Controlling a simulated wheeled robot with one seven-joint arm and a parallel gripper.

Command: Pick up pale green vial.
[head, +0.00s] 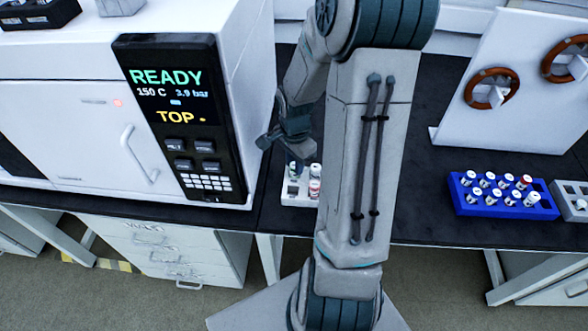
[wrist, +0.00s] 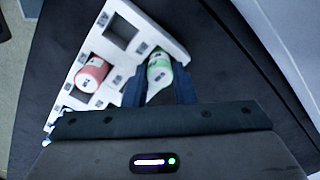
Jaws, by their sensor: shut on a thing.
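The pale green vial (wrist: 159,72) shows in the wrist view between the two dark fingers of my gripper (wrist: 160,88), with its green side and pale cap end visible. My gripper is shut on it. The vial is at the edge of a white rack (wrist: 148,27); I cannot tell whether its lower end is still in a slot. In the head view my gripper (head: 294,160) is just above the white rack (head: 297,201), and the green vial cannot be made out there.
A red vial (wrist: 92,74) stands in the white rack beside an empty square slot (wrist: 121,34). The instrument (head: 172,120) with a READY screen stands close left of the rack. A blue rack (head: 502,208) with several vials is at the right. Dark bench top lies between.

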